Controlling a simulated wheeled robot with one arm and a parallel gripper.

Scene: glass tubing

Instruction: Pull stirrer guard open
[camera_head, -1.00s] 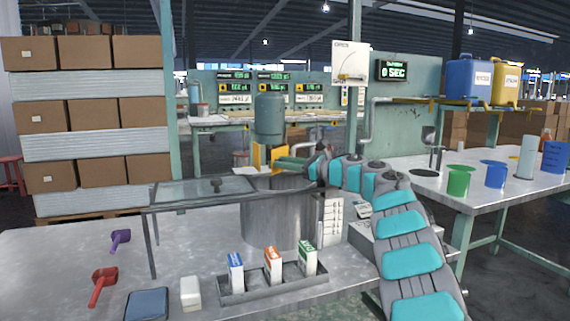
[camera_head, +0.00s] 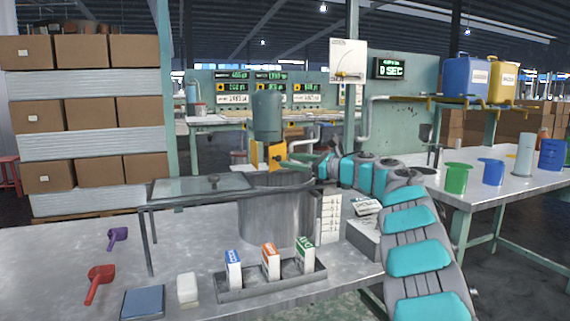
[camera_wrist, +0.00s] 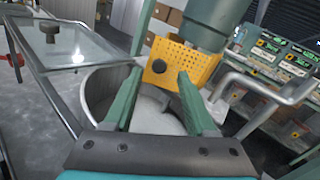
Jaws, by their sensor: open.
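The stirrer guard is a yellow perforated plate (camera_wrist: 183,62) with a dark round knob (camera_wrist: 158,66). It stands below the green stirrer motor (camera_head: 267,117), over the metal vat (camera_head: 272,222). The guard also shows in the head view (camera_head: 277,155), partly hidden by my gripper. In the wrist view my gripper (camera_wrist: 158,84) has its two green fingers apart, with nothing between them. The knob appears just beyond the fingertips, between them in the picture. I cannot tell whether either finger touches the guard.
A glass lid (camera_head: 203,187) lies on a frame left of the vat. A grey bent pipe (camera_wrist: 268,92) is right of the guard. A tray (camera_head: 268,284) with several small cartons stands in front. Red (camera_head: 99,280) and purple (camera_head: 117,237) scoops lie at left.

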